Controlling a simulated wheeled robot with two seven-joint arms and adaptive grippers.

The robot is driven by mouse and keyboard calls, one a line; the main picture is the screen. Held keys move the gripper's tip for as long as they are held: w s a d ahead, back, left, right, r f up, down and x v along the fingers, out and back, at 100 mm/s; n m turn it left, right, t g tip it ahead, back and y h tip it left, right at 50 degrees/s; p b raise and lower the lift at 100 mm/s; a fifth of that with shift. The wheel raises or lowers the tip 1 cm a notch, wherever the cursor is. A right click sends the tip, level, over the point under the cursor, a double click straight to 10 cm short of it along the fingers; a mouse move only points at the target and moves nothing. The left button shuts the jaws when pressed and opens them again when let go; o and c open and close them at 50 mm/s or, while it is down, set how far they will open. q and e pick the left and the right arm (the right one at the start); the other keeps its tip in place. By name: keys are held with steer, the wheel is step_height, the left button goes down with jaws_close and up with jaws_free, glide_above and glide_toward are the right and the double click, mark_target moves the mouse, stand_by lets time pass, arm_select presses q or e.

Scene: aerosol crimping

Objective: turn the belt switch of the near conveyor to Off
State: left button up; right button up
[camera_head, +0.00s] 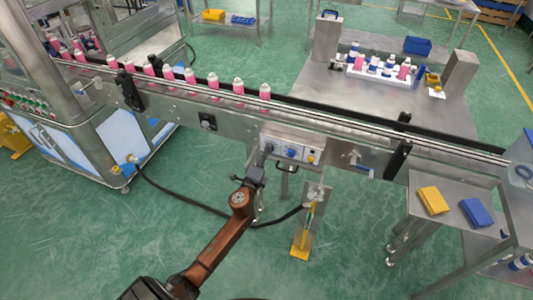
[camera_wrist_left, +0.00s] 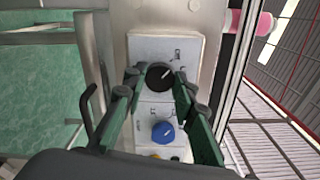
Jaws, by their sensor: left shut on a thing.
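The near conveyor (camera_head: 340,127) runs across the head view, with a grey switch box (camera_head: 301,146) on its near side. In the left wrist view the box's pale panel (camera_wrist_left: 150,47) carries a black knob (camera_wrist_left: 159,76), with a blue knob (camera_wrist_left: 163,132) beside it. A white mark on the black knob points to the upper right; the panel's print is too small to read. My left gripper (camera_head: 262,167) is at the left end of the box; in the left wrist view its green fingers (camera_wrist_left: 157,84) are shut on the black knob. My right gripper is not in view.
Several pink cans (camera_head: 238,86) stand on the belt. A black cable (camera_head: 205,209) hangs below the conveyor, and a yellow-footed stand (camera_head: 301,246) is right of my left arm. A side table (camera_head: 450,184) bears a yellow and a blue box. The green floor in front is open.

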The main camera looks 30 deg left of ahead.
arm_select(q)
steer(key=o, duration=1.2)
steer(key=shift+c, duration=0.2)
steer(key=v, duration=1.2)
